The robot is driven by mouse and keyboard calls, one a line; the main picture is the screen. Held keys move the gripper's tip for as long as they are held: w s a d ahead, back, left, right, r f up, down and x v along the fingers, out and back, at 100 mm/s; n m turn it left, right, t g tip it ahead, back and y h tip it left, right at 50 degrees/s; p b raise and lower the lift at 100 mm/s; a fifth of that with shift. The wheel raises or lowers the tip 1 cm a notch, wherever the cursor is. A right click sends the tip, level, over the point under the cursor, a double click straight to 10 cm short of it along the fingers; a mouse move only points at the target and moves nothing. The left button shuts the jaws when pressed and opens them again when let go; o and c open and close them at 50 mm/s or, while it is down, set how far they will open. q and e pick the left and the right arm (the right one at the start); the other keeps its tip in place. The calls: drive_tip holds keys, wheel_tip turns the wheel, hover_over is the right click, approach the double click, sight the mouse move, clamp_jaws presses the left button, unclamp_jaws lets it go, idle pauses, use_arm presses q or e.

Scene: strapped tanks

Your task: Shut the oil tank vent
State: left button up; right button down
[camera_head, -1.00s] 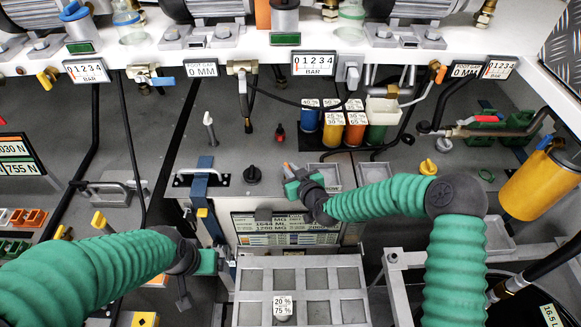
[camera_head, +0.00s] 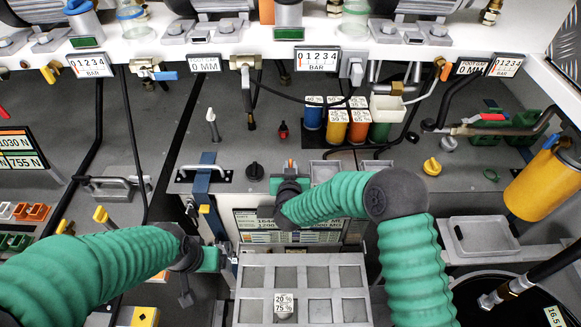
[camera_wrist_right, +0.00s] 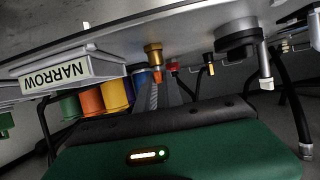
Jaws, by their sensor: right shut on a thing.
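My right gripper (camera_head: 290,168) is at the middle of the grey deck, its fingers pointing away from me. In the right wrist view its fingers (camera_wrist_right: 162,97) are close together on a small brass fitting (camera_wrist_right: 153,54) with an orange end. Only the fitting's orange top (camera_head: 290,162) shows in the head view, just beyond the gripper. I take this fitting for the oil tank vent, but no readable label confirms it. My left gripper (camera_head: 226,258) is low at left of centre, beside the grey compartment tray. Its jaw opening cannot be made out.
A black knob (camera_head: 254,171) stands just left of the right gripper. A blue strap (camera_head: 207,180) with a grey handle is further left. Coloured canisters (camera_head: 335,124) stand behind to the right. The compartment tray (camera_head: 240,290) lies in front. A yellow tank (camera_head: 540,185) is at right.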

drive_tip(key=shift+s+f, duration=0.15)
drive_tip(key=shift+f, duration=0.1)
drive_tip(key=c, duration=1.8)
unclamp_jaws()
drive_tip(key=shift+o, duration=1.4)
drive_tip(key=shift+s+r, duration=0.1)
drive_tip(key=shift+r, duration=0.05)
drive_tip(key=shift+o, duration=0.2)
drive_tip(key=shift+r, duration=0.1)
drive_tip(key=shift+s+a+r, duration=0.1)
drive_tip(key=shift+s, duration=0.25)
drive_tip(key=b+v, duration=0.4)
drive_tip(key=v, duration=1.2)
drive_tip(key=shift+b, duration=0.3)
